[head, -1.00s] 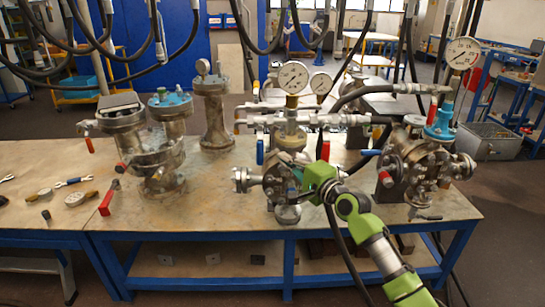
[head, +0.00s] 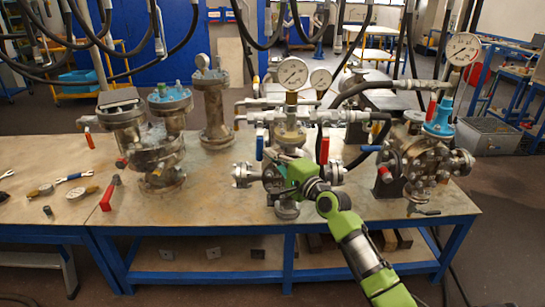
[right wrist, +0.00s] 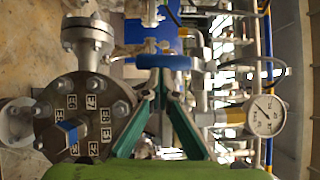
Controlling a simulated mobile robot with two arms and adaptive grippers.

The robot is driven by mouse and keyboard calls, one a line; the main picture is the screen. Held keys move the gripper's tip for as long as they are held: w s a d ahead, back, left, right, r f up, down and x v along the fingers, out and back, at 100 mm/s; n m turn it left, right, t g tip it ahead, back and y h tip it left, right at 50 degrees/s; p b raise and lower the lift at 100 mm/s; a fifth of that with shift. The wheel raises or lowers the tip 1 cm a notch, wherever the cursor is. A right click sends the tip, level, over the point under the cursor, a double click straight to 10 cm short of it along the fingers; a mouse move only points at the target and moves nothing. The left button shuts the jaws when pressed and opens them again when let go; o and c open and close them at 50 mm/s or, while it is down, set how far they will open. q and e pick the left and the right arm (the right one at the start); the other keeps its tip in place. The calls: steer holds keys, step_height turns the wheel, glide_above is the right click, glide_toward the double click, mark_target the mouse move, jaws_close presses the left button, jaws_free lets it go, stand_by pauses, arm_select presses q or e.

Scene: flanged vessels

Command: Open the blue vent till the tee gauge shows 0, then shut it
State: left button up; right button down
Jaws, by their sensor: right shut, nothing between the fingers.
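The blue vent handle (head: 260,147) hangs below the piping on the middle vessel, roughly upright. In the right wrist view a blue handle (right wrist: 163,62) lies just beyond my fingertips. My right gripper (right wrist: 162,80) is shut and empty, its two green fingers meeting at the tips. Whether they touch the handle I cannot tell. In the head view the gripper (head: 279,168) is in front of the middle vessel, below the handle. The gauge above the tee (head: 292,72) has a white dial; its reading is too small to tell. My left gripper is not in view.
A second gauge (head: 320,79) and a red handle (head: 324,150) are close to the right. A labelled flange (right wrist: 88,115) fills the left of the wrist view. The right vessel (head: 420,165) stands beside my arm. Bare table (head: 220,208) lies left.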

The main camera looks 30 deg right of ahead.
mark_target(260, 158)
steer(key=shift+w+a+f+m+b, duration=0.2)
steer(key=shift+a+m+b, duration=0.1)
steer(key=shift+b, duration=0.2)
steer(key=a+m+t+b, duration=0.1)
steer(key=w+m+b, duration=0.1)
steer(key=b, duration=0.1)
steer(key=shift+a+f+m+t+h+b, duration=0.3)
steer(key=shift+a+f+m+t, duration=0.1)
steer(key=shift+w+a+m+b, duration=0.25)
steer(key=shift+m+b, duration=0.1)
steer(key=shift+m, duration=0.05)
steer(key=w+a+r+m+t+h, duration=0.2)
steer(key=w+a+r+m, duration=0.2)
steer(key=a+r+m, duration=0.1)
steer(key=shift+a+r+h+b, duration=0.4)
steer(key=shift+a+r, duration=0.15)
steer(key=shift+a, duration=0.25)
